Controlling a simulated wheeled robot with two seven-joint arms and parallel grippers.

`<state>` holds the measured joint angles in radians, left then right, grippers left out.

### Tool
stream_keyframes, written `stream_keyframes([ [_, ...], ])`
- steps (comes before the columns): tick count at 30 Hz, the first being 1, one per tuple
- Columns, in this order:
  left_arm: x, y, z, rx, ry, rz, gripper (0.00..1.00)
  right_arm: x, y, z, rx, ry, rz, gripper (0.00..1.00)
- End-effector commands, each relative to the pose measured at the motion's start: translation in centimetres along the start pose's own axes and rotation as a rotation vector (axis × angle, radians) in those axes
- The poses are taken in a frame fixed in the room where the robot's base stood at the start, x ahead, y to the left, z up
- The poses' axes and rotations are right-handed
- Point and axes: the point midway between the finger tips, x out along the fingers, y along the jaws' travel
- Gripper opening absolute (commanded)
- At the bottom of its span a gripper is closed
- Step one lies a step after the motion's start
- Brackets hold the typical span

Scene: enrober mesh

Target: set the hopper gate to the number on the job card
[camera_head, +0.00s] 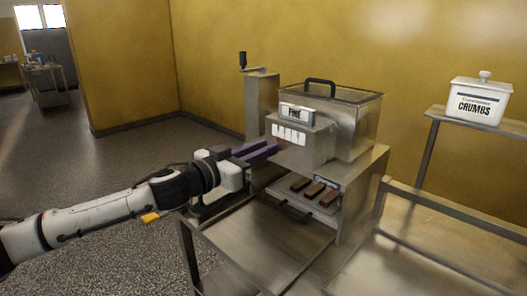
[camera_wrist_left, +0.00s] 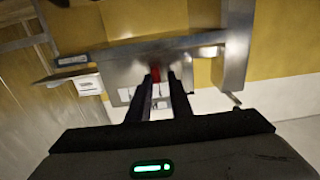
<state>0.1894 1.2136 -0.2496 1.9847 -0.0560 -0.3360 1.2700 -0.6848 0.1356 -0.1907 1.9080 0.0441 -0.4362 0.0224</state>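A steel machine with a clear-sided hopper (camera_head: 352,112) stands in the middle of the head view. On its front box are a small framed sign (camera_head: 296,113), which seems to read "FINE", and a white marked plate (camera_head: 289,134). I can read no job card number. My left gripper (camera_head: 273,149) is at the front box, just below the plate. In the left wrist view its two dark fingers (camera_wrist_left: 160,80) stand apart. A red piece (camera_wrist_left: 155,74), perhaps the gate's handle, shows between the fingertips; contact is unclear. My right gripper is out of view.
Several brown bars (camera_head: 314,189) lie under the machine's outlet. A steel tray table (camera_head: 262,235) is in front. A white "CRUMBS" tub (camera_head: 481,102) stands on a shelf at right. A post with a black crank (camera_head: 243,61) rises behind my gripper.

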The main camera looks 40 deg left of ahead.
Motion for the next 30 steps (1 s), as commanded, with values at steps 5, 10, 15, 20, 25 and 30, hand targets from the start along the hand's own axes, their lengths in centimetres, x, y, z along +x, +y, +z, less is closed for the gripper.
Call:
stream_keyframes([
  [5, 0.0, 0.0, -0.1, 0.000, 0.001, 0.001, 0.30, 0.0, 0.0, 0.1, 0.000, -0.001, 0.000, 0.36],
  [10, 0.0, 0.1, 0.0, 0.000, 0.001, 0.003, 0.30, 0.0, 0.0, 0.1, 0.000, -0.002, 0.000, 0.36],
  [15, -0.6, 0.1, 0.2, 0.000, -0.001, 0.002, 0.30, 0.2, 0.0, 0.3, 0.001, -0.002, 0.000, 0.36],
  [20, -1.8, 0.0, 0.5, -0.001, -0.004, 0.001, 0.30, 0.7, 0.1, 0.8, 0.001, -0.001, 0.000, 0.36],
  [25, -3.1, 0.2, 0.3, -0.003, -0.005, 0.003, 0.30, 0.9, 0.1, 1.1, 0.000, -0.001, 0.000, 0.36],
  [30, -4.4, 0.1, 0.3, -0.004, -0.004, 0.003, 0.30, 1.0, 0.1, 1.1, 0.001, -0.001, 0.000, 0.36],
])
